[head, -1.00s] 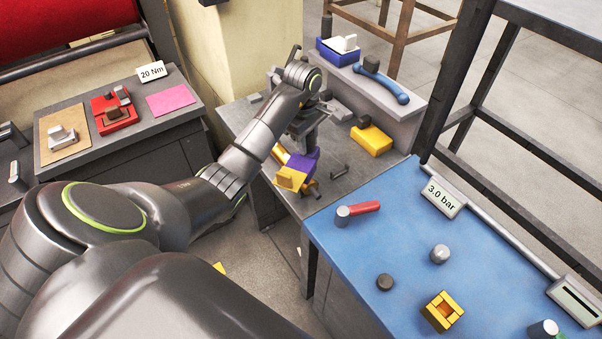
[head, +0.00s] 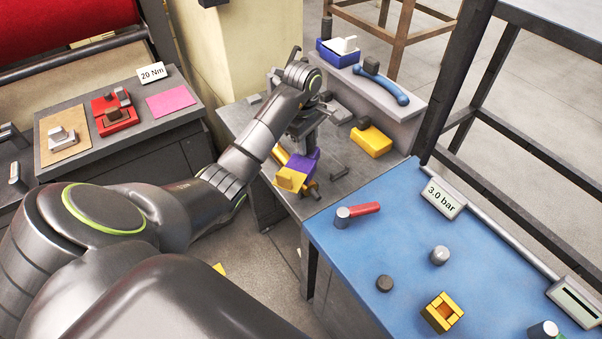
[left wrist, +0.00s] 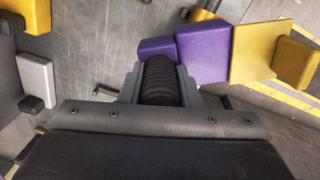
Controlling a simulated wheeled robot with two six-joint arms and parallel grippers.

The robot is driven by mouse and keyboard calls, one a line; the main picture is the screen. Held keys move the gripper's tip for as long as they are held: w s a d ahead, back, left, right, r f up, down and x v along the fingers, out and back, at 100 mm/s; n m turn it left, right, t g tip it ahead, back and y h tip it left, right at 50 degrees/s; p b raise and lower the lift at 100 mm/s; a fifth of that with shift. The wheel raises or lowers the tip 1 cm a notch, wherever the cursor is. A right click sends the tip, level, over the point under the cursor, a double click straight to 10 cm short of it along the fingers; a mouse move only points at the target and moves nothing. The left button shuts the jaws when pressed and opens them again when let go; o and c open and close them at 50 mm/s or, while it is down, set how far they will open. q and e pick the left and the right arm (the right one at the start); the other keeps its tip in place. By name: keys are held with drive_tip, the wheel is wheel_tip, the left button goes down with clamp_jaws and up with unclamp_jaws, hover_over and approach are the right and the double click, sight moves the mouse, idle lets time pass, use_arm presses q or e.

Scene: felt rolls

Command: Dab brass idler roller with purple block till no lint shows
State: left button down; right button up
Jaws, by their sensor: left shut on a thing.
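My left gripper (head: 304,143) reaches down over the grey bench in the head view, shut on the purple block (head: 301,163). In the left wrist view the purple block (left wrist: 203,53) sits just beyond the dark jaws (left wrist: 160,75). A yellow block (head: 290,180) lies right against it; this yellow block (left wrist: 258,50) also shows right of the purple one in the left wrist view. A gold-coloured bar, apparently the brass idler roller (head: 281,155), shows just left of the purple block, partly hidden. I cannot tell whether they touch. Lint is too small to make out. My right gripper is out of view.
A pale shelf behind holds a blue tool (head: 385,85) and a blue box (head: 338,54). A blue-topped table (head: 400,220) stands at front right.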

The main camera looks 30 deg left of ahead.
use_arm(q)
drive_tip(key=shift+s+a+r+p, duration=0.15)
drive_tip(key=shift+r+p, duration=0.8)
drive_tip(key=shift+r, duration=0.75)
drive_tip(key=shift+s+d+r+p, duration=0.1)
drive_tip(key=shift+r+p, duration=0.8)
drive_tip(key=shift+r, duration=0.8)
drive_tip(key=shift+f, duration=0.1)
wheel_tip(320, 180, down, 5)
drive_tip(key=b, duration=0.5)
wheel_tip(320, 180, up, 6)
drive_tip(key=p, duration=0.8)
